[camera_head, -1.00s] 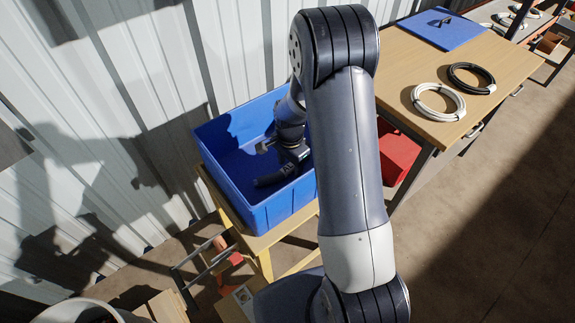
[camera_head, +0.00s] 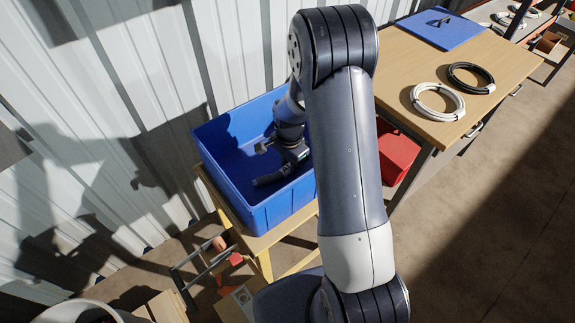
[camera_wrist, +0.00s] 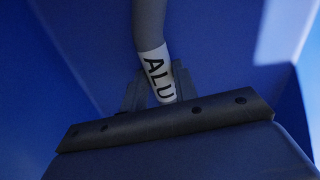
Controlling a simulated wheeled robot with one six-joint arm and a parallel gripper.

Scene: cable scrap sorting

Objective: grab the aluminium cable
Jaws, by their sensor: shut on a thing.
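The aluminium cable is a dark grey, thick piece with a white label reading "ALU" (camera_wrist: 156,70) in the wrist view. One stretch of it shows in the head view (camera_head: 270,179) inside the blue bin (camera_head: 277,215). My gripper (camera_wrist: 158,90) has its two fingers on either side of the labelled part and is shut on it, down inside the bin. The far end of the cable is out of the wrist view, and my arm hides part of the bin in the head view.
The bin stands on a wooden stand against a corrugated wall. To the right is a wooden table (camera_head: 420,70) with a white coil (camera_head: 437,113), a black coil (camera_head: 460,83) and a blue board (camera_head: 440,35). A red bin (camera_head: 398,155) sits below the table edge.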

